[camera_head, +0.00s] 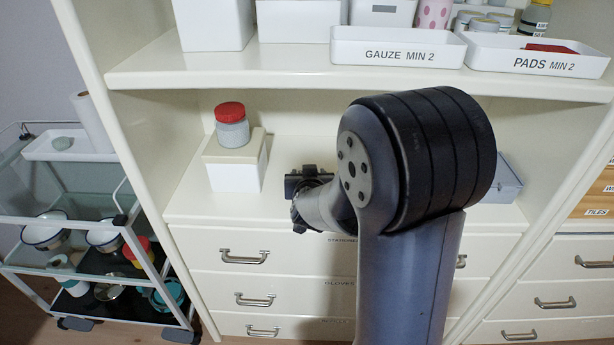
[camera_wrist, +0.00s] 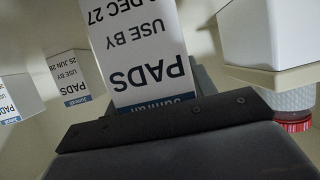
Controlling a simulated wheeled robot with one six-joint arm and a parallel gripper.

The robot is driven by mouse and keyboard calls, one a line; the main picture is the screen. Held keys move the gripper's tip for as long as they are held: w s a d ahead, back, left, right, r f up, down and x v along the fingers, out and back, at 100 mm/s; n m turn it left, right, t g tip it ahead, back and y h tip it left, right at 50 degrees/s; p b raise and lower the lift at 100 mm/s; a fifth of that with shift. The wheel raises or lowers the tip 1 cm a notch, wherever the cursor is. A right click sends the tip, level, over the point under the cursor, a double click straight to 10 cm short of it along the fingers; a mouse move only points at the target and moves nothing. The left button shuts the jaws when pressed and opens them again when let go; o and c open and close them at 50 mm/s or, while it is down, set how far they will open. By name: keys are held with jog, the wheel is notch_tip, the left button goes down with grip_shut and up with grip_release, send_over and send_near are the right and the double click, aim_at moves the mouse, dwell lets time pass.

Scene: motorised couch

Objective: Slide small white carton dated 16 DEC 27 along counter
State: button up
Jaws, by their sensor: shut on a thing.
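The white carton (camera_wrist: 140,45) fills the upper middle of the wrist view, upside down in the picture. Its face reads PADS, USE BY and part of a date ending in DEC 27; the day is cut off or too unclear to be sure. A blue band crosses its end by my gripper. My gripper (camera_wrist: 165,118) is shut on this carton, at the banded end. In the head view my gripper (camera_head: 308,184) is over the counter (camera_head: 285,155), right of a white box, and my own arm hides the carton.
A white box with a cream lid (camera_head: 236,162) carries a red-lidded jar (camera_head: 232,126); it also shows in the wrist view (camera_wrist: 262,32). Two other cartons (camera_wrist: 72,78) (camera_wrist: 18,98) stand at the wrist view's left, one dated 25 JUN 28. A shelf (camera_head: 250,72) hangs above.

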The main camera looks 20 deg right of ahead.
jog(key=o, duration=1.1)
jog(key=shift+c, duration=0.2)
jog(key=p+v, duration=0.2)
jog(key=v, duration=0.8)
jog(key=shift+s, duration=0.4)
jog(key=b+x, duration=0.2)
jog(key=x, duration=0.9)
jog(key=shift+r, duration=0.15)
